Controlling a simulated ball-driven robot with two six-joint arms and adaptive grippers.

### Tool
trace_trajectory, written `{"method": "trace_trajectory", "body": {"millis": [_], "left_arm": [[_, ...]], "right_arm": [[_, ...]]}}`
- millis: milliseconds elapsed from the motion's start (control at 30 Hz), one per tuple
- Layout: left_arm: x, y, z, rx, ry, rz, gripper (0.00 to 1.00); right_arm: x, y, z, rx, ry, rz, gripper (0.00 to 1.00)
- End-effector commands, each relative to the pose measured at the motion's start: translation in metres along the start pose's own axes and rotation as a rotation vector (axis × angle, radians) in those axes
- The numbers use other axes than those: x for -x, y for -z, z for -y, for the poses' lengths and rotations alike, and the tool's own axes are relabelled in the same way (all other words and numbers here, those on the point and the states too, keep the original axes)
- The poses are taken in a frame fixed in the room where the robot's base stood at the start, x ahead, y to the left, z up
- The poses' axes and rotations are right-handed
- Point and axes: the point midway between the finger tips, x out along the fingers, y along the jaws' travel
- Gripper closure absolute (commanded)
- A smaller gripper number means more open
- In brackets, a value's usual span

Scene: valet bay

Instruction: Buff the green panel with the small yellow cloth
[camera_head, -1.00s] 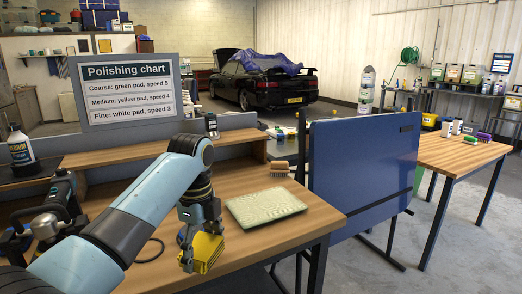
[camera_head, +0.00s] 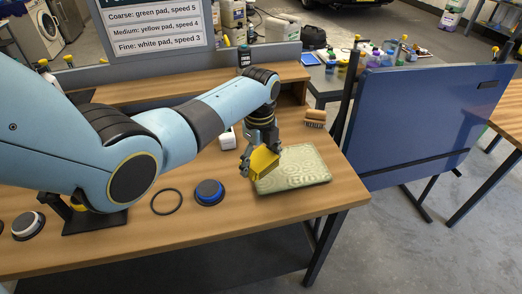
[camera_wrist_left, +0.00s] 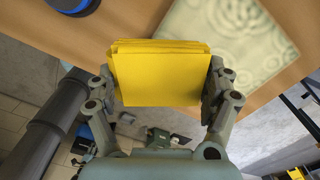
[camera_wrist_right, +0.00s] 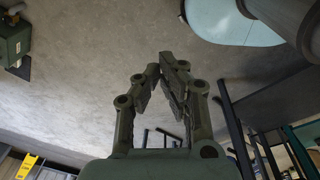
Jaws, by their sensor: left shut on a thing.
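The green panel (camera_head: 302,172) is a pale green flat board with faint ring-shaped marks, lying on the wooden workbench; part of it shows at the upper right of the left wrist view (camera_wrist_left: 225,40). My left gripper (camera_head: 259,165) is shut on the small yellow cloth (camera_head: 265,162), a folded pad held between both fingers in the left wrist view (camera_wrist_left: 158,78). The cloth is at the panel's left edge in the head view; I cannot tell whether they touch. My right gripper (camera_wrist_right: 162,75) is empty, its fingertips together, away from the bench.
A blue board (camera_head: 420,125) stands to the right.

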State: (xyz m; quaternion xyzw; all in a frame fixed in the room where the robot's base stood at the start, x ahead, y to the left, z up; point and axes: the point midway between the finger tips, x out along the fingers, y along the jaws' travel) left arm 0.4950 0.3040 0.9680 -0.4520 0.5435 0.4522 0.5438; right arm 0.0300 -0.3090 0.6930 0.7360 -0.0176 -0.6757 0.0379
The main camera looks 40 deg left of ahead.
Motion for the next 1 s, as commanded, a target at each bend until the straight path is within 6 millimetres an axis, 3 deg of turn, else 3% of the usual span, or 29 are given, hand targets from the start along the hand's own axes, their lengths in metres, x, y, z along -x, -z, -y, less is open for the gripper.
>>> {"method": "trace_trajectory", "body": {"millis": [400, 1000], "left_arm": [[-0.044, 0.000, 0.000, 0.000, -0.002, 0.000, 0.46], [-0.049, 0.000, 0.001, 0.000, 0.001, 0.000, 0.46]], "right_arm": [[-0.005, 0.013, 0.007, -0.004, 0.007, -0.022, 1.00], [-0.009, 0.009, 0.003, -0.002, 0.003, -0.014, 1.00]]}}
